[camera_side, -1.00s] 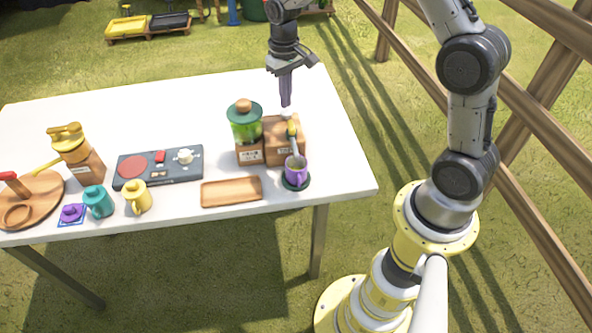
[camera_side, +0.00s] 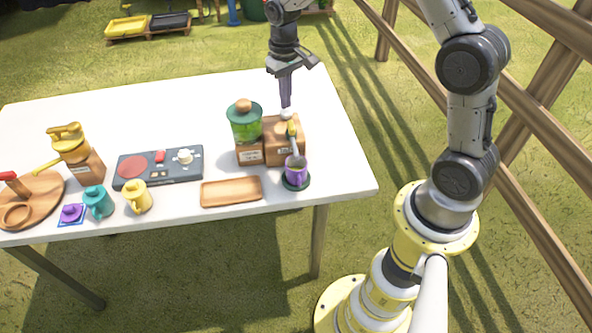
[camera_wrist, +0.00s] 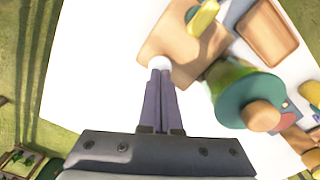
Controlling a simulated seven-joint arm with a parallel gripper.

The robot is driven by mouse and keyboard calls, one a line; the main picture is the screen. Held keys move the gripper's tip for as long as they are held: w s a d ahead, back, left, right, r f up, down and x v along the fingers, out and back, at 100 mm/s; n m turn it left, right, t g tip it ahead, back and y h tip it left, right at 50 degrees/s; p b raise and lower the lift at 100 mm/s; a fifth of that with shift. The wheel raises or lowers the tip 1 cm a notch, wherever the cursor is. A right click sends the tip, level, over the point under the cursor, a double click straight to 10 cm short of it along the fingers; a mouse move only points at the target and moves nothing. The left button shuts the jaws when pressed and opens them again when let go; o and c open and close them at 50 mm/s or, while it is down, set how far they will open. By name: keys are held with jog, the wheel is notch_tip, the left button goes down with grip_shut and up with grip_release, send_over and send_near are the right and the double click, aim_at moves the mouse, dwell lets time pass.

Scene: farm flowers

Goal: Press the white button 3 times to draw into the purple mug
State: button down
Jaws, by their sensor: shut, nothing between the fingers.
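My gripper (camera_side: 286,104) is shut and empty, pointing down at the wooden dispenser box (camera_side: 283,150). Its fingertips (camera_wrist: 160,72) are right at the white button (camera_side: 287,114) on top of the box. In the wrist view the button (camera_wrist: 159,62) shows just beyond the fingertips; I cannot tell whether they touch it or how far it is pressed. The purple mug (camera_side: 296,172) stands upright on a dark round coaster (camera_side: 297,185) in front of the box, below the spout with a yellow part (camera_side: 292,128). What is inside the mug is too small to tell.
A green-lidded jar (camera_side: 245,122) stands left of the box. A wooden tray (camera_side: 231,192), a grey panel (camera_side: 158,168), yellow mug (camera_side: 138,197), teal mug (camera_side: 97,202) and brown-and-yellow grinder (camera_side: 76,155) lie farther left. The back of the white table (camera_side: 190,105) is clear.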

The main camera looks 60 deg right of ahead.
jog(key=shift+f, duration=1.05)
jog(key=shift+r, duration=1.25)
jog(key=shift+f, duration=0.1)
dwell(1.8)
jog(key=shift+f, duration=1.2)
jog(key=shift+r, duration=1.3)
